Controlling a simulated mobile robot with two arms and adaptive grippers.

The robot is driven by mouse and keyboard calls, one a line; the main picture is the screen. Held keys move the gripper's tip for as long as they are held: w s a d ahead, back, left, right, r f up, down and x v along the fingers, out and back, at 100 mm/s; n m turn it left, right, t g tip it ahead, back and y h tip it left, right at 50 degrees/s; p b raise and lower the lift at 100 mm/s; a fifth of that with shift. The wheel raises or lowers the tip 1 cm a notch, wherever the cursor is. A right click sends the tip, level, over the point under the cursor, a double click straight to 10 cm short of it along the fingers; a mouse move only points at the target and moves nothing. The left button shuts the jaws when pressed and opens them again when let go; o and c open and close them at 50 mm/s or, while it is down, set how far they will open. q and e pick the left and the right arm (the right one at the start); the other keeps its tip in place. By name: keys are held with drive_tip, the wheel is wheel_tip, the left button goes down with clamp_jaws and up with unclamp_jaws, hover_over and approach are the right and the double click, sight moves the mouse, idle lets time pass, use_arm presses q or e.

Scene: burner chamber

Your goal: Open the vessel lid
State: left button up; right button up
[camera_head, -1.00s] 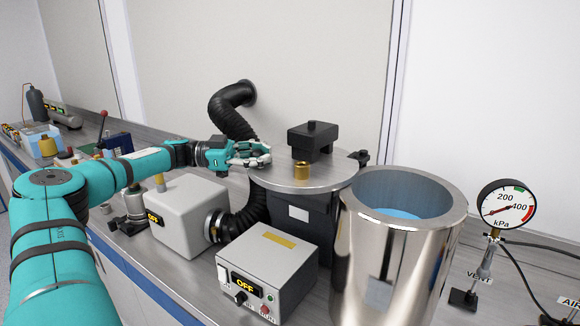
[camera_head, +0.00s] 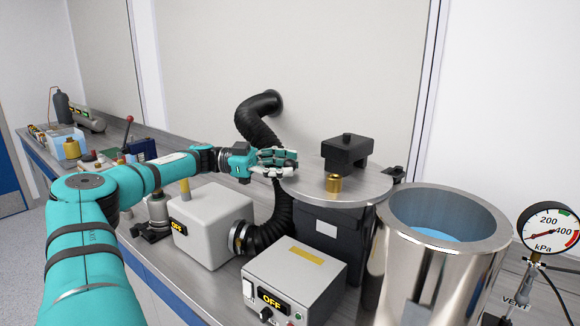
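The vessel (camera_head: 325,225) is a dark body with a pale label, standing behind the grey control box. Its lid (camera_head: 370,188) is a flat round metal plate lying level on top, with a black block (camera_head: 346,152) and a small brass fitting (camera_head: 334,183) on it. My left gripper (camera_head: 292,164) is at the lid's left rim, its pale fingers apart and pointing right. It looks open and empty; whether it touches the rim I cannot tell. My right gripper is not in view.
A black hose (camera_head: 262,125) runs from the wall behind my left gripper down to a grey box (camera_head: 210,225) marked OFF. A control box (camera_head: 297,278), a shiny open cylinder (camera_head: 430,275) and a pressure gauge (camera_head: 548,228) crowd the front and right.

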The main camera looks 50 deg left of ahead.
use_arm(q)
drive_tip(key=shift+o, duration=0.7)
drive_tip(key=shift+w+d, duration=0.35)
drive_tip(key=shift+w, duration=0.1)
drive_tip(key=v, duration=1.2)
drive_tip(key=shift+a, duration=0.15)
